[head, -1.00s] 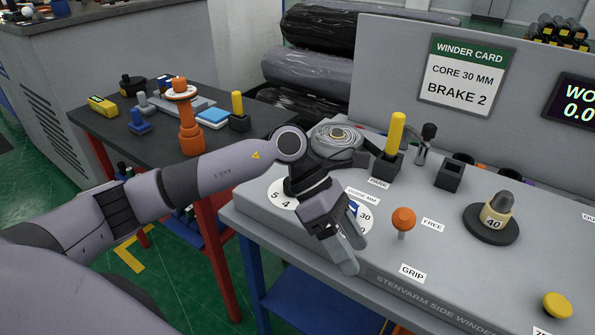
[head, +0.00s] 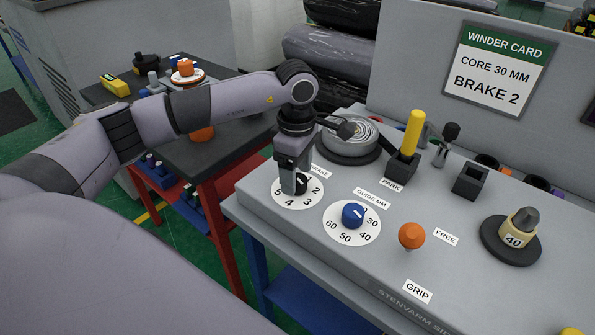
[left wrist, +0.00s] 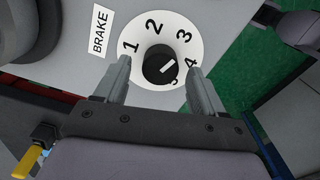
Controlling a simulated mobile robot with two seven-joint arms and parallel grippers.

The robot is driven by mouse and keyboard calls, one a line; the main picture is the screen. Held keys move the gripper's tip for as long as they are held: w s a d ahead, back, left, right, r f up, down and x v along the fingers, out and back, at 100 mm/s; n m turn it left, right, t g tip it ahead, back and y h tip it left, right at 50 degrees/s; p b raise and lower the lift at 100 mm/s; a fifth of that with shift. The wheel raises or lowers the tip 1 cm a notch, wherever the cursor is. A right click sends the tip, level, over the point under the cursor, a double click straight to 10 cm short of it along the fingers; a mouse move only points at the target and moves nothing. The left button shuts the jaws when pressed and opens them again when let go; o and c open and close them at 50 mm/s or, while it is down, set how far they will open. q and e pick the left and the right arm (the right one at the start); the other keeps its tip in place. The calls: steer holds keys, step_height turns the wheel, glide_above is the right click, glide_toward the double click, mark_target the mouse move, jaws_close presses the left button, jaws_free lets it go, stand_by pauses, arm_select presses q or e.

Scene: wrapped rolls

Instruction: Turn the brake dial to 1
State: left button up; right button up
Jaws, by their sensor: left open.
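The brake dial (head: 290,203) is a white disc numbered 1 to 5 with a black knob, at the left end of the grey panel. My right gripper is not in view.
A blue guide dial (head: 353,215) sits close to the right of the brake dial. An orange knob (head: 411,236), a yellow lever (head: 413,133) and a silver reel (head: 350,137) are nearby. The winder card (head: 499,67) reads brake 2.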

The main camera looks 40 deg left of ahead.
arm_select(q)
steer(key=shift+f, duration=0.55)
steer(key=c, duration=1.1)
steer(key=shift+o, duration=0.2)
steer(key=n+b, duration=0.1)
steer(key=n, duration=0.4)
steer(key=shift+n, duration=0.3)
steer(key=n+b, duration=0.1)
steer(key=n, duration=0.4)
steer(key=shift+n, duration=0.3)
steer(key=n, duration=1)
steer(key=shift+r+n, duration=0.1)
steer(key=shift+n, duration=0.3)
